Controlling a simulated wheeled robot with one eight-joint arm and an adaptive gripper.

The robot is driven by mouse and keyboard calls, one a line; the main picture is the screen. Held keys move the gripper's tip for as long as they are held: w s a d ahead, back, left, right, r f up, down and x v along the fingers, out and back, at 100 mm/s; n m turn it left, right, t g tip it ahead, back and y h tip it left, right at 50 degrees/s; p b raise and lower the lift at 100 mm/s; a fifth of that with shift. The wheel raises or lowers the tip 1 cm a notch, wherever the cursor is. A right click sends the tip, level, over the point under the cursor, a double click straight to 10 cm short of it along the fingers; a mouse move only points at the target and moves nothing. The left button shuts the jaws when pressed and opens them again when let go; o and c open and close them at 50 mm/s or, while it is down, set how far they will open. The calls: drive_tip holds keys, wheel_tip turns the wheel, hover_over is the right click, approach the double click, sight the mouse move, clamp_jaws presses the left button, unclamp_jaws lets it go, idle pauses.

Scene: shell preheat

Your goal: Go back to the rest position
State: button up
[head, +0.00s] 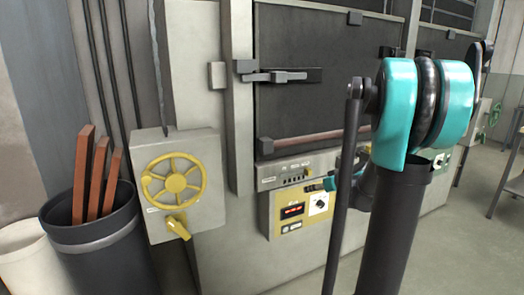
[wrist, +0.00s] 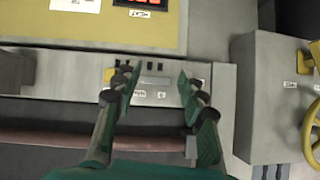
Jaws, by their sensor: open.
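My gripper (wrist: 158,88) is open and empty in the wrist view, its two green fingers apart in front of a grey strip panel (wrist: 220,85) with small switches. Nothing shows held between the fingertips. I cannot tell whether they touch the panel. In the head view a teal part of my gripper (head: 329,184) shows beside the furnace controls, and my arm hides much of it.
The furnace door (head: 300,110) is dark, with a latch (head: 275,75) at its left. A yellow handwheel (head: 175,181) and yellow lever (head: 178,228) are on a grey box at left. A dark bin (head: 100,250) holds reddish bars (head: 100,175). Open floor (head: 450,240) lies at right.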

drive_tip(key=s+a+f+g+h, duration=0.1)
drive_tip(key=s+a+f, duration=0.1)
drive_tip(key=s, duration=0.3)
drive_tip(key=s+a+f+m+g, duration=0.1)
drive_tip(key=s+a+f, duration=0.1)
drive_tip(key=s, duration=0.2)
drive_tip(key=s+a+f+g+h, duration=0.1)
drive_tip(key=s+a+f, duration=0.1)
drive_tip(key=s, duration=0.3)
drive_tip(key=s+f+m+g+h, duration=0.1)
drive_tip(key=s+f, duration=0.1)
drive_tip(key=s, duration=0.3)
drive_tip(key=s+d+f+m+h, duration=0.1)
drive_tip(key=s+f, duration=0.1)
drive_tip(key=s, duration=0.3)
drive_tip(key=s+f+m+g+h, duration=0.1)
drive_tip(key=s+f, duration=0.1)
drive_tip(key=s, duration=0.3)
drive_tip(key=shift+s+d+f+g, duration=0.2)
drive_tip(key=shift+s+f+g, duration=0.05)
drive_tip(key=shift+s+g, duration=0.1)
